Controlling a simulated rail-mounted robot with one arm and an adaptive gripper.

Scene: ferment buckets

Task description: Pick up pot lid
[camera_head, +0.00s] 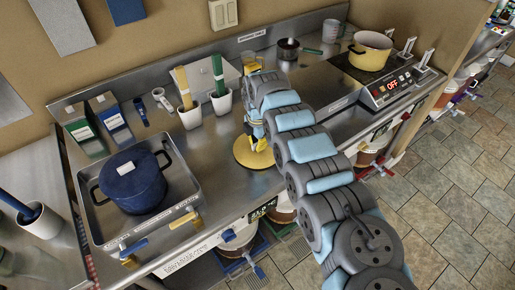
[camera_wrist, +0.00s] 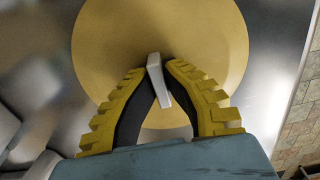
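The pot lid is a flat, round, yellow disc (camera_head: 243,158) on the steel counter at the centre of the head view. In the wrist view the yellow lid (camera_wrist: 205,35) fills the upper middle, with a short pale grey handle (camera_wrist: 157,78) on it. My gripper (camera_head: 256,143) is above the lid, pointing down. In the wrist view its two yellow-ridged fingers (camera_wrist: 157,70) close in on the handle from both sides, and it appears shut on it. I cannot tell whether the lid touches the counter. A yellow pot (camera_head: 370,52) without a lid stands on the stove.
A blue lidded pot (camera_head: 133,182) sits in a metal tray at the left. Two white cups (camera_head: 190,117) with green and yellow handles stand behind the lid. Boxes (camera_head: 107,112) stand at the back left. The counter's front edge is close to the lid.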

